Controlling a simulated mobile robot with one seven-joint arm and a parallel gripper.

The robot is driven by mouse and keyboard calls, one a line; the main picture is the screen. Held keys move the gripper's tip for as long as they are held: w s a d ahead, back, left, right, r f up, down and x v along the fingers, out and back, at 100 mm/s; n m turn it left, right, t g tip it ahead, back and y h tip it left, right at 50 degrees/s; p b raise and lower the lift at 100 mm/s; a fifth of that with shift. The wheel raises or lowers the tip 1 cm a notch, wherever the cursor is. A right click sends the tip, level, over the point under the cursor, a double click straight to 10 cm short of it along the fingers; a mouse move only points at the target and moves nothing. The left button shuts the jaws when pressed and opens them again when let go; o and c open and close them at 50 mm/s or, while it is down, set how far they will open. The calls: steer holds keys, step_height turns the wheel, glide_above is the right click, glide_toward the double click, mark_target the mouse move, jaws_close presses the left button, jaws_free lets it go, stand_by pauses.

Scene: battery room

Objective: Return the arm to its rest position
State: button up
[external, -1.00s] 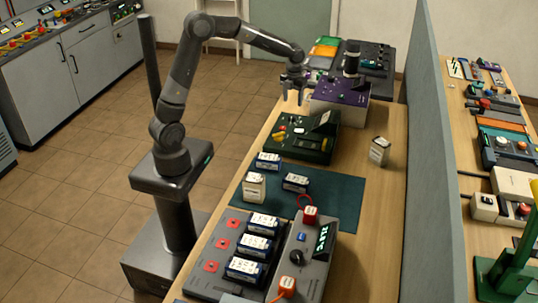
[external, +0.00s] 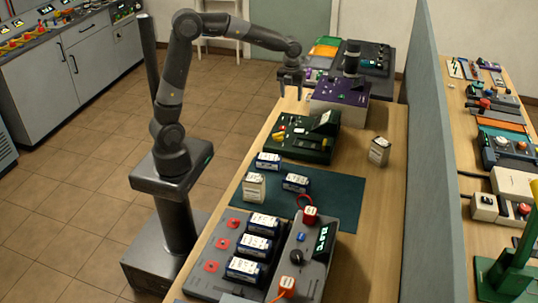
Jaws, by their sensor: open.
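My gripper (external: 289,92) points down at the end of my raised arm in the external view. It is open and holds nothing. It is in the air over the far left edge of the wooden bench (external: 372,230), just left of the purple-topped device (external: 341,92) and behind the green device (external: 302,139). The arm arches up from its base and reaches to the right.
Another pale battery (external: 379,151) stands at the right. A grey partition (external: 434,150) bounds the bench.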

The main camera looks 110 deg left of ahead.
steer(key=s+d+r+n+t, duration=0.1)
steer(key=s+d+r+n, duration=0.15)
steer(key=d, duration=0.45)
steer(key=s+d+r+n+t+y, duration=0.1)
steer(key=d+r+n, duration=0.1)
steer(key=d+n, duration=0.3)
steer(key=s+d+r+n, duration=0.2)
steer(key=d, duration=0.6)
steer(key=s+d+f+n+t+h, duration=0.1)
steer(key=s+d+n+t, duration=0.2)
steer(key=s+d+n, duration=0.7)
steer(key=shift+s+d+h, duration=0.3)
steer(key=shift+s+d, duration=0.3)
steer(key=shift+s, duration=0.4)
